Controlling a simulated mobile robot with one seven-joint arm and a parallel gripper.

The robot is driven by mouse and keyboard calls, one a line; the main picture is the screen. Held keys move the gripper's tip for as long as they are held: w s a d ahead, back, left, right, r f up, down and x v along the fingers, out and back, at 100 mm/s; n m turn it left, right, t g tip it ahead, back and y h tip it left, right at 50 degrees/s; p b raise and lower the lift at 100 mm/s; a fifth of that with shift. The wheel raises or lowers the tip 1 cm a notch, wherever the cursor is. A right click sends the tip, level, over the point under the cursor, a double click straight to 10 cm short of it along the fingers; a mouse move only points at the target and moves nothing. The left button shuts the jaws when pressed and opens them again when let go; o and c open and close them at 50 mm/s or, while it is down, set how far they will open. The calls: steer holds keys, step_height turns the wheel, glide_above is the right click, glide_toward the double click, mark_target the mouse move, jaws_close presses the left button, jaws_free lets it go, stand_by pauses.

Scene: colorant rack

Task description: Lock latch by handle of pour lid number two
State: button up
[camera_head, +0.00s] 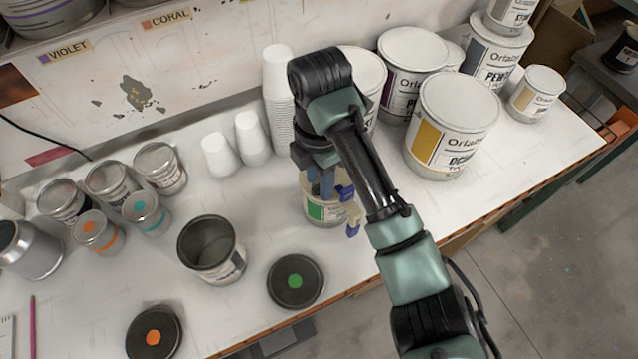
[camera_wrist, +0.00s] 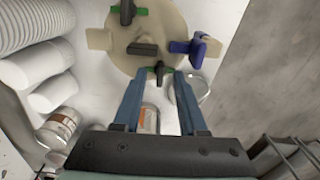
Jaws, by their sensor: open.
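A can with a green label (camera_head: 320,210) stands on the bench below my gripper in the head view. The wrist view shows its round beige lid (camera_wrist: 172,22) from above, with a dark bar in its middle. Dark handles on green latches sit at the far rim (camera_wrist: 127,12) and the near rim (camera_wrist: 160,72). A blue latch (camera_wrist: 195,47) sits at the right rim. My gripper (camera_wrist: 161,75) is open, its blue fingers on either side of the near dark handle. I cannot tell whether they touch it. No number shows on the lid.
White cups (camera_head: 280,100) stand behind and left of the can. Large paint cans (camera_head: 450,125) stand to the right. An open dark can (camera_head: 210,250) and a black disc with a green dot (camera_head: 296,281) lie to the left and front.

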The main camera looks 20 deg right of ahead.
steer(key=shift+f, duration=0.35)
jaws_close()
